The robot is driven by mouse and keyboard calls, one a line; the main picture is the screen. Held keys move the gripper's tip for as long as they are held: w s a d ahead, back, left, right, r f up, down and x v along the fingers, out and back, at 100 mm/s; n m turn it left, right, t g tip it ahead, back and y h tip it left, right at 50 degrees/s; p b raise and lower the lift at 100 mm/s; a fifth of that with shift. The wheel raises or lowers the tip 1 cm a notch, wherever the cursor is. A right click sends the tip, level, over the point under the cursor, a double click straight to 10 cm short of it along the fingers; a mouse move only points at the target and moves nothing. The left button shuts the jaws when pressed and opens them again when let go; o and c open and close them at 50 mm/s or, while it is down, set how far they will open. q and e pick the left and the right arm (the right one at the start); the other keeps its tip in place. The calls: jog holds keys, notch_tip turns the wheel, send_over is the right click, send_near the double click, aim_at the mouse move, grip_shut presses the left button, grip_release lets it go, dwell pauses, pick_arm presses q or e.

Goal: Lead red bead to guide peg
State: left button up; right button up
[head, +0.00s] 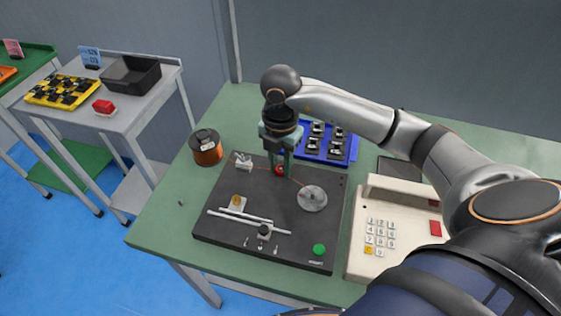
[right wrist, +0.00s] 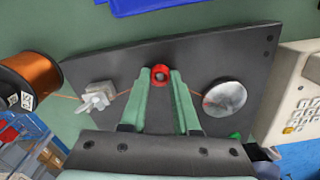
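My right gripper (right wrist: 160,77) points down over the dark winder board (head: 215,225), its green fingers closed on the red bead (right wrist: 160,73). In the head view the bead (head: 279,170) shows at the fingertips, near the board's back edge. A thin copper wire runs from the metal wire fitting (right wrist: 98,95) to the bead and on towards the round silver disc (right wrist: 225,97). A brass-coloured peg (head: 236,199) stands on a small pale block in front of the bead; I cannot tell for certain that it is the guide peg. My left gripper is not in view.
A copper wire spool (head: 206,147) stands left of the board. A blue tray (head: 326,142) with dark parts lies behind it. A beige keypad unit (head: 385,238) stands to the right. The board carries a silver rail (head: 250,223) and a green button (head: 319,249).

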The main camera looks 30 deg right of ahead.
jog(key=o, duration=0.5)
notch_tip(320, 180, up, 3)
jog(key=shift+f, duration=0.1)
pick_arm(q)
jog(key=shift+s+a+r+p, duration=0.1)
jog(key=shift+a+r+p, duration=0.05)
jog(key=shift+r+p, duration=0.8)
pick_arm(e)
notch_tip(320, 180, up, 10)
jog(key=shift+f, duration=0.15)
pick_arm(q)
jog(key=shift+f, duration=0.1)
